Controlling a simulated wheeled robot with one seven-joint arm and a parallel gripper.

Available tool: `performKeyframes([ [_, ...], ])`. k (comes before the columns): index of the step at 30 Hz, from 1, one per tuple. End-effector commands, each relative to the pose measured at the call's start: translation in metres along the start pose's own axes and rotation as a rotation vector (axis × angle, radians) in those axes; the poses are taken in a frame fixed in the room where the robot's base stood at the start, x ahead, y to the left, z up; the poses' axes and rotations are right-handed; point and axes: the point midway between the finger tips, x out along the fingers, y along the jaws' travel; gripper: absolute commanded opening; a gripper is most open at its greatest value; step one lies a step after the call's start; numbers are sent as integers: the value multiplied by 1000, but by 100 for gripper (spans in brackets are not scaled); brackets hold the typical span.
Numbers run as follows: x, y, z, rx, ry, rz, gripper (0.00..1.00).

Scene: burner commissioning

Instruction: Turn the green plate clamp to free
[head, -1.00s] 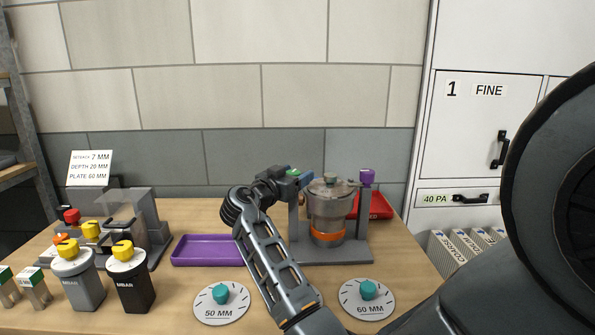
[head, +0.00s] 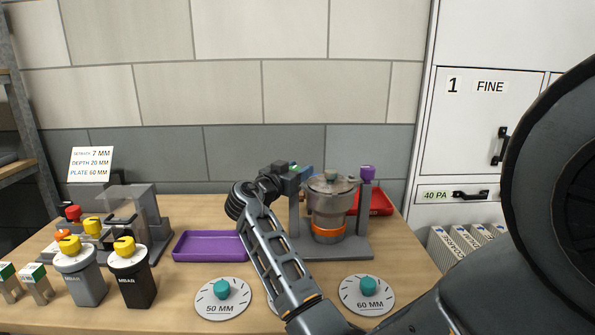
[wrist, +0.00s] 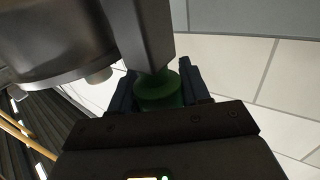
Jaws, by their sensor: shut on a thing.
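The green plate clamp (wrist: 160,92) is a round green knob, seen in the wrist view between the two blue fingers of my gripper (wrist: 158,95). My gripper is shut on it. In the head view only a sliver of the green clamp (head: 293,167) shows, at the top of the burner stand's left post; my gripper (head: 299,169) hides most of it. The grey burner stand (head: 350,248) holds a metal pot-like body (head: 328,203) with an orange ring. A purple clamp (head: 367,172) tops the right post. The green clamp's turned position is hard to tell.
A purple tray (head: 210,258) lies left of the stand and a red tray (head: 381,210) behind its right post. Round plates marked 50 MM (head: 222,308) and 60 MM (head: 367,305) lie in front. Yellow-topped canisters (head: 135,288) stand at left.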

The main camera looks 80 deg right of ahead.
Motion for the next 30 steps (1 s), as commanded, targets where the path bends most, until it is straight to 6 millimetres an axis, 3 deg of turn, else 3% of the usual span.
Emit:
performKeyframes([
  [16, -1, -6, 0, -2, -3, -359, 16],
  [29, -2, -8, 0, 0, 0, -401, 16],
  [30, -2, -8, 0, 0, 0, -401, 49],
])
